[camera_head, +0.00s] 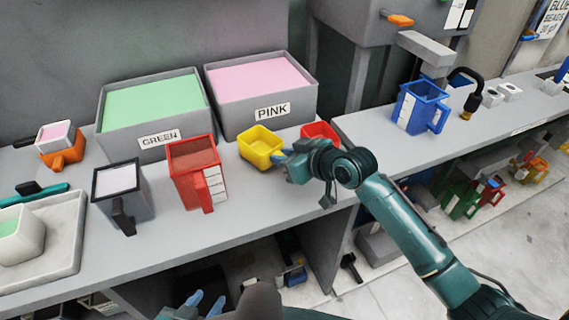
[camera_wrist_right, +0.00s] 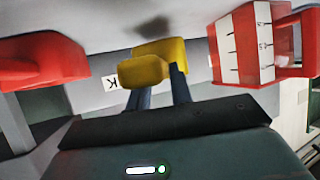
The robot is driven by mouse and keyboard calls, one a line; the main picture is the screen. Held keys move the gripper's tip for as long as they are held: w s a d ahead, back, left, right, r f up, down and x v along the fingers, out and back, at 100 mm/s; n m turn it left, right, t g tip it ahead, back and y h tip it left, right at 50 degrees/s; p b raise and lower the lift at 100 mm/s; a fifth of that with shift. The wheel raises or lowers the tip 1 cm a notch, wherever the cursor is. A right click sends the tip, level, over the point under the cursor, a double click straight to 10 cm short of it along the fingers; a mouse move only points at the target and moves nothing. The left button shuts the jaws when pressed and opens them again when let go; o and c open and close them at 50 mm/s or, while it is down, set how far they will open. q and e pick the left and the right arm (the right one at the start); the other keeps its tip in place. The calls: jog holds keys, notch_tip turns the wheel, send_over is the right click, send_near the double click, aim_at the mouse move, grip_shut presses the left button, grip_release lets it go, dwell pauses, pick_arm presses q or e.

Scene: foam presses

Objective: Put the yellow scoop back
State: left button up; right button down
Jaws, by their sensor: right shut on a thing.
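The yellow scoop (camera_head: 260,144) is in front of the pink bin in the head view, between a red measuring jug and a red scoop. My right gripper (camera_head: 282,158) is shut on its handle side. In the right wrist view the yellow scoop (camera_wrist_right: 148,70) sits between the dark blue fingers (camera_wrist_right: 160,92), its handle facing the camera. A dark shadow beyond it suggests it is held above the counter. My left gripper (camera_head: 205,304) is low at the bottom edge, its blue fingertips apart and empty.
The green bin (camera_head: 155,97) and pink bin (camera_head: 262,87) stand at the back. The red jug (camera_head: 196,172) is left of the yellow scoop; the red scoop (camera_head: 321,131) is close on its right, partly behind my arm. A grey jug (camera_head: 121,188) and an orange scoop (camera_head: 63,154) stand further left.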

jog(key=shift+f, duration=1.25)
jog(key=shift+f, duration=0.15)
jog(key=c, duration=1.3)
grip_release()
jog(key=shift+o, duration=0.2)
